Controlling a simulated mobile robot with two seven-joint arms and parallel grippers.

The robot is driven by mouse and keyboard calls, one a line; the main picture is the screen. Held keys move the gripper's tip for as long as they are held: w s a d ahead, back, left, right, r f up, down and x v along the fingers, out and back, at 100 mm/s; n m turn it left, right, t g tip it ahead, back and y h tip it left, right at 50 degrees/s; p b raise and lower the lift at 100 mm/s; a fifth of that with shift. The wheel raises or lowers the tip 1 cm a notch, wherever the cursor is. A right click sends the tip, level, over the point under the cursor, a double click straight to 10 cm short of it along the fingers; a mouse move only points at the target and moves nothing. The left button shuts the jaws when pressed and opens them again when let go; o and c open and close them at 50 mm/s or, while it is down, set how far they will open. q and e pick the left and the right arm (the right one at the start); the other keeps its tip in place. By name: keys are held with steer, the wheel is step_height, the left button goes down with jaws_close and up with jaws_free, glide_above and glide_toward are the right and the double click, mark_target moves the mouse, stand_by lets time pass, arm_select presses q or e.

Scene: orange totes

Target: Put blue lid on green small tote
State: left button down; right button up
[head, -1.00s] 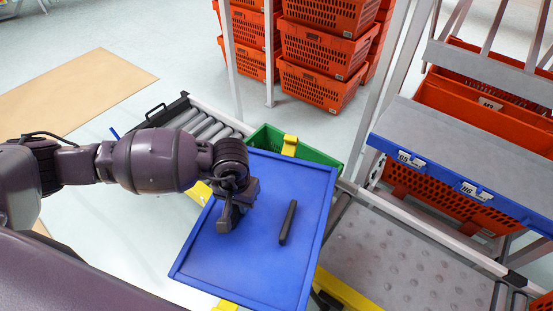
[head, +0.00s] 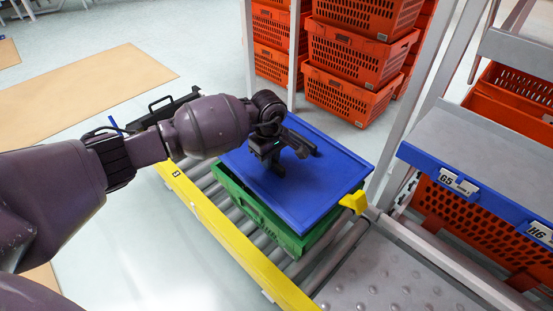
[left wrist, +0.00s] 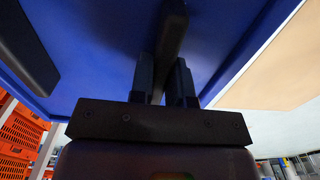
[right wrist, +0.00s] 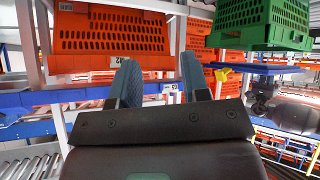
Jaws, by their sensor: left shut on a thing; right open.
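The blue lid (head: 315,200) lies roughly level over the green small tote (head: 253,212) and covers most of its top in the head view. The tote's near walls show below the lid's edge. I cannot tell whether the lid touches the rim all round. My left gripper (head: 278,163) is shut on one of the lid's dark bar handles; the left wrist view shows the fingers (left wrist: 167,88) on either side of the bar (left wrist: 170,35). The other handle (left wrist: 25,50) is free. My right gripper (right wrist: 158,85) is open and empty, away from the tote.
The tote stands on a roller conveyor with a yellow side rail (head: 225,232). A yellow bracket (head: 354,202) stands by the lid's right corner. Stacked orange totes (head: 352,85) are behind, and a rack with a blue shelf edge (head: 475,190) is to the right.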

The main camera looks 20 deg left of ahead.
arm_select(q)
steer(key=shift+w+a+f+n, duration=0.1)
steer(key=shift+w+f+n, duration=0.15)
steer(key=shift+w, duration=0.2)
steer(key=shift+f+b, duration=0.4)
steer(key=shift+f, duration=0.4)
steer(key=shift+f+b, duration=0.4)
steer(key=shift+f, duration=0.65)
steer(key=shift+f+b, duration=0.3)
steer(key=shift+f, duration=1.05)
steer(key=shift+f+b, duration=0.4)
steer(key=shift+f, duration=0.05)
arm_select(e)
steer(key=shift+w+a+f+n+t, duration=0.25)
steer(key=shift+w+f+n+t, duration=0.05)
steer(key=shift+w+n, duration=0.1)
arm_select(q)
steer(key=shift+f, duration=0.3)
arm_select(e)
steer(key=shift+s+f, duration=0.15)
